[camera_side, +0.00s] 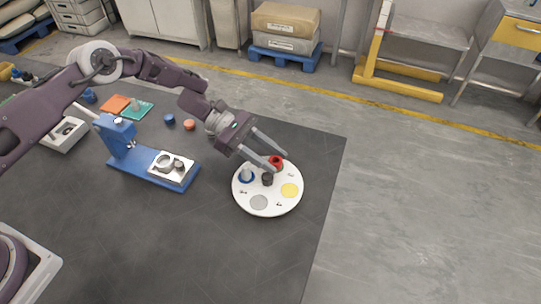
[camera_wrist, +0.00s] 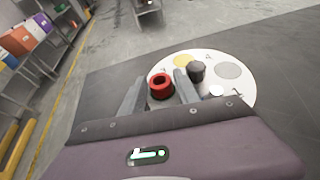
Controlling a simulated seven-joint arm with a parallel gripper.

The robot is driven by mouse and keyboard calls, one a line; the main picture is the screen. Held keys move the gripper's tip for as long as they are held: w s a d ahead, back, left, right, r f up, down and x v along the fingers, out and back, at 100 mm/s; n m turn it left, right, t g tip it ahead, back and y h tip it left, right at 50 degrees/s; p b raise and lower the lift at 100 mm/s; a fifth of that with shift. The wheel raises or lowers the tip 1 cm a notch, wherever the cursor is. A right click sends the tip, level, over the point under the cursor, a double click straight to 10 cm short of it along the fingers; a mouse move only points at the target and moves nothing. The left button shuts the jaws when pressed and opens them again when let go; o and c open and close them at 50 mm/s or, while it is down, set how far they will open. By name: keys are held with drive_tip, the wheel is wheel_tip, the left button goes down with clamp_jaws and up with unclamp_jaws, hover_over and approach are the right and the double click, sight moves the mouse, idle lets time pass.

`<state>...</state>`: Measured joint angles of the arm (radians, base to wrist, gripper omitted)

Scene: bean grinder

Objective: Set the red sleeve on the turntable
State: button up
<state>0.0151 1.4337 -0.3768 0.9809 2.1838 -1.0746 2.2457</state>
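The red sleeve (camera_side: 276,163) is a short ring with a dark hole. It sits upright at the far edge of the white round turntable (camera_side: 268,205); it also shows in the wrist view (camera_wrist: 160,87). My gripper (camera_side: 279,160) is low over the turntable with one finger on each side of the sleeve. In the wrist view my fingers (camera_wrist: 160,82) stand apart, with a small gap to the sleeve at the left, so the gripper looks open around it. The sleeve's underside is hidden.
A blue stand (camera_side: 122,150) is to the left. A blue cap (camera_side: 169,119) and an orange one (camera_side: 189,125) lie behind.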

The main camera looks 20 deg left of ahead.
drive_tip(key=shift+r, duration=0.2)
drive_tip(key=v, duration=1.2)
drive_tip(key=shift+w, duration=0.1)
